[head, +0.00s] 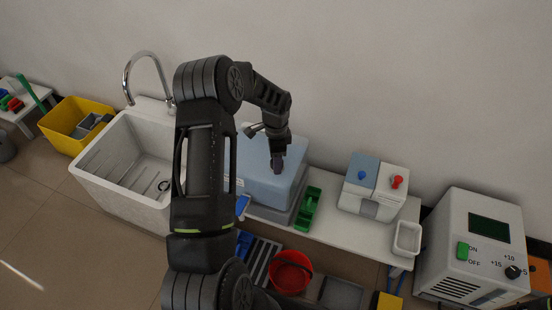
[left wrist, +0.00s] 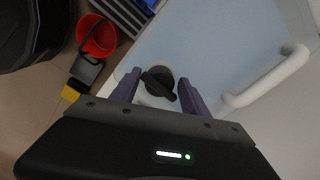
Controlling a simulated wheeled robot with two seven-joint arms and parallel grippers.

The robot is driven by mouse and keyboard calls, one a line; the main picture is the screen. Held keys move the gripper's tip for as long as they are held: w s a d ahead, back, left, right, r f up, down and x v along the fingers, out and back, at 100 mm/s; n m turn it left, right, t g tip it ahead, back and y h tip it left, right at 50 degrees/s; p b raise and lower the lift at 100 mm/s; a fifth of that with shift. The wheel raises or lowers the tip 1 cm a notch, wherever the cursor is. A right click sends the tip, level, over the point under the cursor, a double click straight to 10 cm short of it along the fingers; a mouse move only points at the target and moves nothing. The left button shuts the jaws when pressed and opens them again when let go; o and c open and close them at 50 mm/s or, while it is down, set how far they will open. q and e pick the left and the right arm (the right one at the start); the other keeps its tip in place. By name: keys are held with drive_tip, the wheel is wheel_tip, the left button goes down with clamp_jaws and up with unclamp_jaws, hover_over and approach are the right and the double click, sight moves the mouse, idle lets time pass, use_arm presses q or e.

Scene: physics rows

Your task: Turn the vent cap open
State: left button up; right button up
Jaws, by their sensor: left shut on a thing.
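The vent cap (left wrist: 159,84) is a dark knob with a raised bar on a pale round base, set in the light blue lid (left wrist: 220,35) of a box. In the left wrist view its bar slants from upper left to lower right. My left gripper (left wrist: 158,80) has its purple fingers on either side of the cap and is shut on it. In the head view the gripper (head: 277,164) points down onto the blue box (head: 255,183) and hides the cap. My right gripper is in neither view.
A white handle (left wrist: 268,78) stands on the lid beside the cap. A green tray (head: 308,209) lies right of the box, and a blue-and-white unit (head: 376,184) stands farther right. A white sink (head: 120,150) is left. A red bucket (head: 291,272) is below the table edge.

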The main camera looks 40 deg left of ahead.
use_arm(q)
drive_tip(key=shift+m, duration=0.3)
drive_tip(key=o, duration=1.1)
drive_tip(key=shift+c, duration=0.2)
wheel_tip(320, 180, up, 8)
drive_tip(key=shift+f+p, duration=0.1)
drive_tip(key=shift+p, duration=0.65)
